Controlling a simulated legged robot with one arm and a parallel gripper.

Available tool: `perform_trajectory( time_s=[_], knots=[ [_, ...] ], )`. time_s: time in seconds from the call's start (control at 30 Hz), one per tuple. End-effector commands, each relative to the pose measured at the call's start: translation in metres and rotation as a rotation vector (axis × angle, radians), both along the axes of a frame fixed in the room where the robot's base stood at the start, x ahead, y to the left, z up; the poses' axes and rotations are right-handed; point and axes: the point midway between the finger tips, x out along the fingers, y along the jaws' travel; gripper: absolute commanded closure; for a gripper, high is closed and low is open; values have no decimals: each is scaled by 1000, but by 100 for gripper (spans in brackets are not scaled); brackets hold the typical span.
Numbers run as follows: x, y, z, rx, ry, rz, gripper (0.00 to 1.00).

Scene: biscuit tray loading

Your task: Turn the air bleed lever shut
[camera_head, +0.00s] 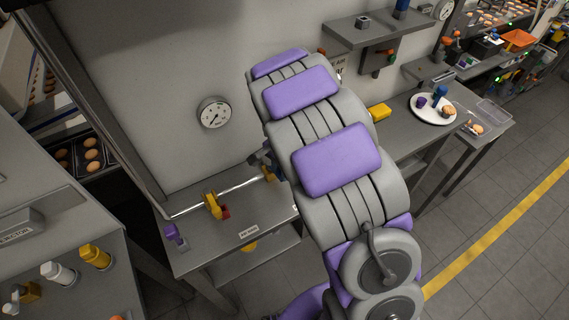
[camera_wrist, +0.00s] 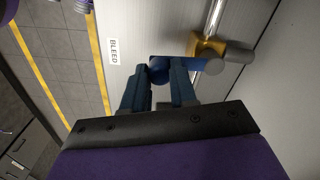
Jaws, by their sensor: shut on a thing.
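In the wrist view, the blue bleed lever (camera_wrist: 160,66) sticks out from a brass valve (camera_wrist: 207,47) on a silver pipe (camera_wrist: 216,16). It lies across the picture, pointing left from the valve, at right angles to the pipe. My gripper (camera_wrist: 158,78) is shut on the lever's rounded outer end, one dark finger on each side. A white label reading BLEED (camera_wrist: 114,50) is left of the lever. In the head view, my arm hides most of the gripper and lever; the brass valve (camera_head: 268,173) shows at the pipe's right end.
A second brass valve with a red part (camera_head: 214,206) sits further left on the pipe. A round gauge (camera_head: 214,112) is on the wall panel above. A purple block (camera_head: 172,232) stands at the bench's left corner. A white plate (camera_head: 420,114) lies on the right bench.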

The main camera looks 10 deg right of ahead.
Motion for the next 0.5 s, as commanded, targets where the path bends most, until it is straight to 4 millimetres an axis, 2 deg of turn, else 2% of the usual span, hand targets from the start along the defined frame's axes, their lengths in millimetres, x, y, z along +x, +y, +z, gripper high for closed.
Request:
perform_trajectory(
  time_s=[0.5],
  knots=[
    [-2,7,0,1,1,-94,100]
  ],
)
